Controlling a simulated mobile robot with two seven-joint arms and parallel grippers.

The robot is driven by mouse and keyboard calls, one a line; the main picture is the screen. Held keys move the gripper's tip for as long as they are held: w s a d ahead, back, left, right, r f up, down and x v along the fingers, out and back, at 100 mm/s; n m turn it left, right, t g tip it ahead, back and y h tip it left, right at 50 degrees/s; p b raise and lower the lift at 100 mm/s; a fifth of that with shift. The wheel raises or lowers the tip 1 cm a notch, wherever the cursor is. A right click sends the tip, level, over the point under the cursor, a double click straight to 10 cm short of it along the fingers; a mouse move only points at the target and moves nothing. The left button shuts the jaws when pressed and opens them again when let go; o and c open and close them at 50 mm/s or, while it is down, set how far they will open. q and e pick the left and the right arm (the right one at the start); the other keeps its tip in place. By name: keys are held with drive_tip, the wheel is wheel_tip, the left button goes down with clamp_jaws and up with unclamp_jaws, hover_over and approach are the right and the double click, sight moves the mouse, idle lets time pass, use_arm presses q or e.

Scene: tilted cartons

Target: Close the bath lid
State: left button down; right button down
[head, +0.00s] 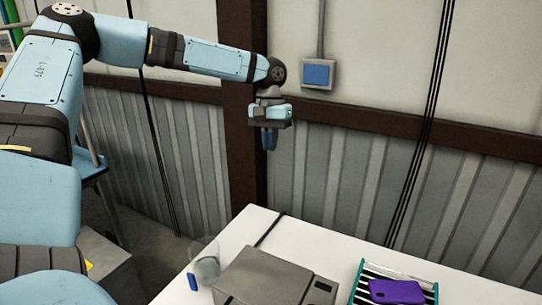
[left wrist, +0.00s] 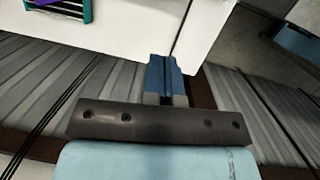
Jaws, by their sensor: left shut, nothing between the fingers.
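A grey box-like unit that looks like the bath (head: 262,278) stands on the white table at the bottom of the head view. Its grey top panel is visible and its lower part is cut off by the frame edge. I cannot tell how far its lid is open. My left gripper (head: 269,140) hangs pointing down, high beyond the table's back edge and well apart from the bath. Its blue fingers are together and empty, and they also show in the left wrist view (left wrist: 165,68). The bath does not show in the left wrist view. My right gripper is in neither view.
A clear glass vessel (head: 207,268) stands left of the bath. A teal rack (head: 366,284) with a purple object (head: 397,291) is to the right. A dark cable (head: 269,229) crosses the white table (head: 330,250). A corrugated wall with a blue-fronted box (head: 318,74) is behind.

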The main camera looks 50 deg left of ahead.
use_arm(q)
drive_tip(key=s+d+f+p, duration=0.2)
drive_tip(key=s+f+p, duration=0.1)
drive_tip(key=f, duration=0.7)
drive_tip(key=shift+s+d+f, duration=0.2)
drive_tip(key=shift+s+f, duration=0.05)
drive_tip(key=shift+s, duration=0.3)
drive_tip(key=shift+f, duration=0.1)
